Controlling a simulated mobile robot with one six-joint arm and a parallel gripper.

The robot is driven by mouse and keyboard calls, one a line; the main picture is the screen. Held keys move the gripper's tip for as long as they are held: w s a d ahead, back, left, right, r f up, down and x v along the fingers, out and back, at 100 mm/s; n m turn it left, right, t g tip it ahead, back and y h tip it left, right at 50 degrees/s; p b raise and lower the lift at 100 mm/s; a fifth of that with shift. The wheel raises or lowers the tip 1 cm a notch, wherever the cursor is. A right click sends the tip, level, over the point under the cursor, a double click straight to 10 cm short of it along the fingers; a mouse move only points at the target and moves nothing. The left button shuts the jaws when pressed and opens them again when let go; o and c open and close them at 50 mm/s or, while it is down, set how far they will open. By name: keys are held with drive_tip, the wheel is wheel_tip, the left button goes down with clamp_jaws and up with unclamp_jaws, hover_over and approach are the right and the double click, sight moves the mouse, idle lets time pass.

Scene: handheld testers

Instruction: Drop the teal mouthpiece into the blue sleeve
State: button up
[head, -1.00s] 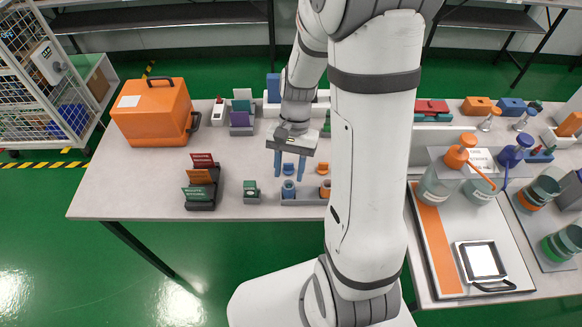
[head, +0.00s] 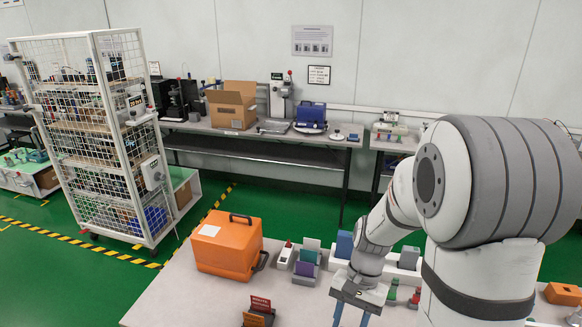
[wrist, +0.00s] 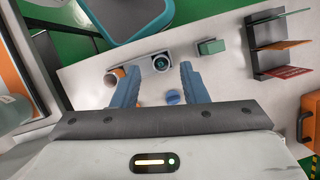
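My gripper (wrist: 158,70) is open, with two blue fingers apart and nothing held between them. It points down over the table; in the head view my gripper (head: 352,314) is at the bottom edge with its fingertips cut off. In the wrist view a round part with a dark rim and teal centre (wrist: 161,63) stands in a pale grey holder (wrist: 146,68), seen between the fingertips. I cannot tell whether this is the teal mouthpiece inside the blue sleeve. A small blue piece (wrist: 173,96) is on the table nearer the gripper's palm.
An orange ring (wrist: 117,72) is beside the left finger, partly hidden. A green block (wrist: 210,46) and a card rack (wrist: 268,45) stand to the right. The head view shows an orange case (head: 228,245), a purple-and-teal card stand (head: 306,265) and a wire cage (head: 100,140).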

drive_tip(key=s+r+n+t+h, duration=0.2)
drive_tip(key=s+r+n+t, duration=0.4)
drive_tip(key=r, duration=0.8)
drive_tip(key=shift+s, duration=0.7)
